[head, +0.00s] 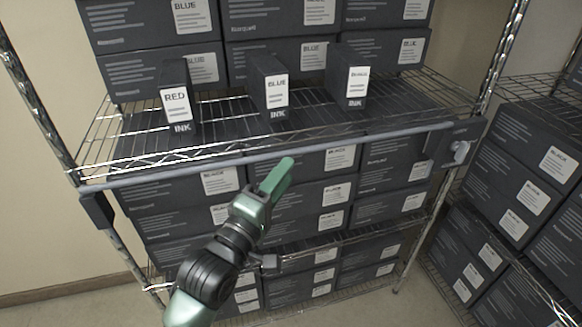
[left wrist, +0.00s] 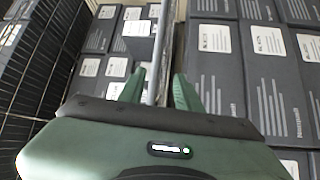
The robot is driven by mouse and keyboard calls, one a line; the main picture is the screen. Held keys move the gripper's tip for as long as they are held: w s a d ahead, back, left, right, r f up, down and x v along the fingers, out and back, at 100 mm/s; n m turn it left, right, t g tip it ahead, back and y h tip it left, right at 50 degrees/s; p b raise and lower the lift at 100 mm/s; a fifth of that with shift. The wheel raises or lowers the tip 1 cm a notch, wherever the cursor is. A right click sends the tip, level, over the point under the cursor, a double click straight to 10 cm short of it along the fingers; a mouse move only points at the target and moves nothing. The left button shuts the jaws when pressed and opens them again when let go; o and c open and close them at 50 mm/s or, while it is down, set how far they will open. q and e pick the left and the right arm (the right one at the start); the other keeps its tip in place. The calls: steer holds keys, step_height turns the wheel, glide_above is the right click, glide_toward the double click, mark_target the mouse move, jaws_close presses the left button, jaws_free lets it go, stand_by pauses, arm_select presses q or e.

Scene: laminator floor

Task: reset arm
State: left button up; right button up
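My left gripper (head: 276,178) is raised in front of the shelf rack, its green fingers pointing up and away, just below the grey rail in the head view. In the left wrist view the two fingers (left wrist: 158,90) stand apart with nothing visibly held. A grey bar shows between them in that view; I cannot tell how near it is. My right gripper is in neither view.
Ink boxes labelled RED (head: 174,105), BLUE (head: 275,90) and BLACK (head: 354,80) stand upright on the wire shelf. A grey rail (head: 270,156) runs along its front edge. Dark cartons fill the levels above and below. Another loaded rack (head: 525,165) stands at right.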

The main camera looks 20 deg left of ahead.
arm_select(q)
steer(key=shift+s, duration=0.2)
stand_by(0.3)
step_height(320, 180, down, 22)
steer(key=w+m+g+y, duration=0.1)
steer(key=w+m+g, duration=0.1)
steer(key=m+g, duration=0.15)
steer(key=s+a+f+m+g+y, duration=0.1)
steer(key=s+f+m+g, duration=0.2)
steer(key=f, duration=0.9)
steer(key=s+a+f+m+g, duration=0.1)
steer(key=s+f+m+g, duration=0.15)
steer(key=s+f, duration=0.65)
steer(key=s+a+f+m+g+y, duration=0.1)
steer(key=s+f+m+g, duration=0.15)
steer(key=s+f, duration=0.6)
steer(key=s+a+f+m+g, duration=0.1)
steer(key=s+a+f+g, duration=0.15)
steer(key=s+f, duration=0.65)
steer(key=s+f+m+g, duration=0.2)
steer(key=s+f, duration=0.2)
steer(key=s, duration=0.4)
steer(key=s+a+f+m+g, duration=0.1)
steer(key=s+f+m+g, duration=0.1)
steer(key=s+f, duration=0.3)
steer(key=s, duration=0.3)
steer(key=shift+a+f+y, duration=0.15)
steer(key=shift+y, duration=0.25)
